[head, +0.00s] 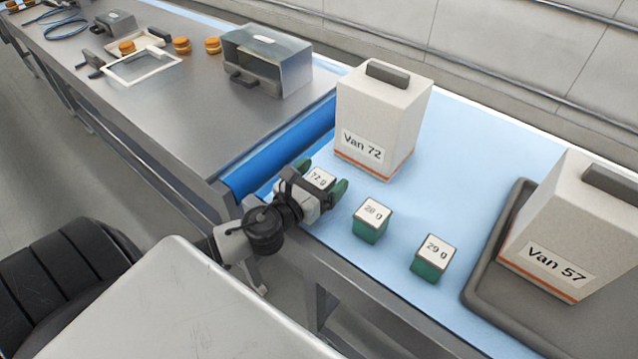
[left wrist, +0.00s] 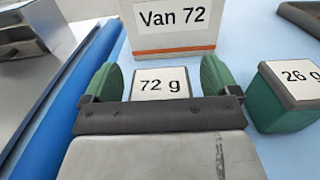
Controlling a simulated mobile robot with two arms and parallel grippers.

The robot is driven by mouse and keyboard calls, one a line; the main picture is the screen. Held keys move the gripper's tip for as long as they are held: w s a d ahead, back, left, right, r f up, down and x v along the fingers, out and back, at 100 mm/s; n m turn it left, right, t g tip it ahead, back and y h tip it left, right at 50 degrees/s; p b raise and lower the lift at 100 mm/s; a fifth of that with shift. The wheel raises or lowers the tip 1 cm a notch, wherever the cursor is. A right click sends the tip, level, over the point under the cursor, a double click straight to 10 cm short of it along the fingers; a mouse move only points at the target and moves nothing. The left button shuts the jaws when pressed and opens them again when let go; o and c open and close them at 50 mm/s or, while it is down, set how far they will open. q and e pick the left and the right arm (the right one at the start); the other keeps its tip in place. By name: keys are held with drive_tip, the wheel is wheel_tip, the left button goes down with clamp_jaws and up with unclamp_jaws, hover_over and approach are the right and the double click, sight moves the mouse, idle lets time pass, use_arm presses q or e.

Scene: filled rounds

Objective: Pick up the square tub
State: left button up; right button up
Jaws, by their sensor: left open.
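Several small square green tubs with white labelled lids stand on the light blue surface. The tub marked 72 g (head: 319,179) is between the green fingers of my left gripper (head: 321,174). The gripper is open, with one finger on each side of this tub. In the left wrist view the 72 g tub (left wrist: 160,83) shows between the spread fingers, its lower part hidden by the gripper body. I cannot tell whether the fingers touch it. To its right stand a second tub (head: 370,221), its label hard to read, and one marked 29 g (head: 434,259). My right gripper is out of view.
A white box marked Van 72 (head: 376,120) stands just behind the 72 g tub. A box marked Van 57 (head: 580,235) stands on a grey tray (head: 484,268) at the right. A metal table (head: 190,110) with a metal case (head: 268,62) is at the left.

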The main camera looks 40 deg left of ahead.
use_arm(q)
drive_tip(key=shift+s, duration=0.1)
drive_tip(key=shift+c, duration=0.7)
drive_tip(key=c, duration=0.9)
drive_tip(key=shift+r, duration=0.1)
